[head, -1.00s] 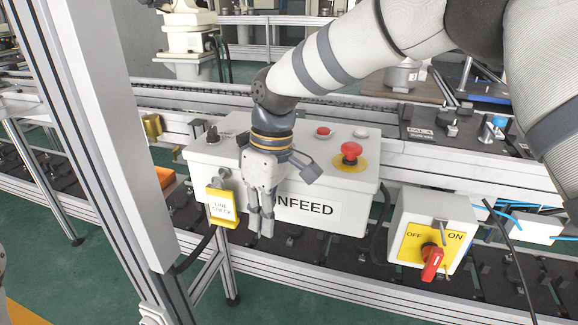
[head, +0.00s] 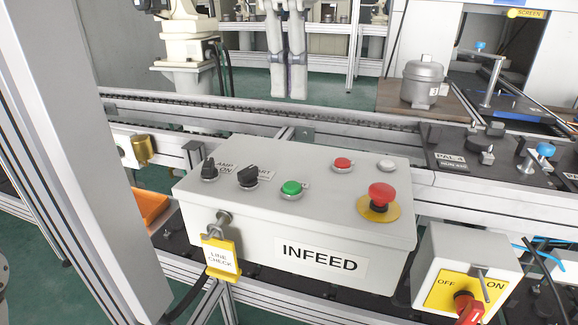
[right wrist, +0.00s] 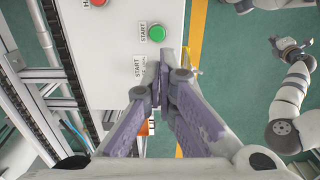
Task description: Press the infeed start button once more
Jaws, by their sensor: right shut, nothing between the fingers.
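The INFEED control box (head: 215,222) is a light grey box below the middle of the head view. The green button (head: 291,188) is on its top face, with no gripper over it. The right wrist view shows it too (right wrist: 157,33), beside a START label. My right gripper (head: 289,95) hangs at the top of the head view, shut and empty. In the right wrist view its fingertips (right wrist: 163,82) look apart from the green button. What seems to be my left gripper (right wrist: 289,48) shows small in the right wrist view; its jaws are unclear.
The box also carries two black selector knobs (head: 248,177), a red button (head: 342,164), a white button (head: 387,165) and a red mushroom button (head: 381,197). A yellow LINE CHECK tag (head: 221,258) hangs in front. An OFF/ON switch box (head: 440,262) stands at right. A conveyor (head: 250,120) runs behind.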

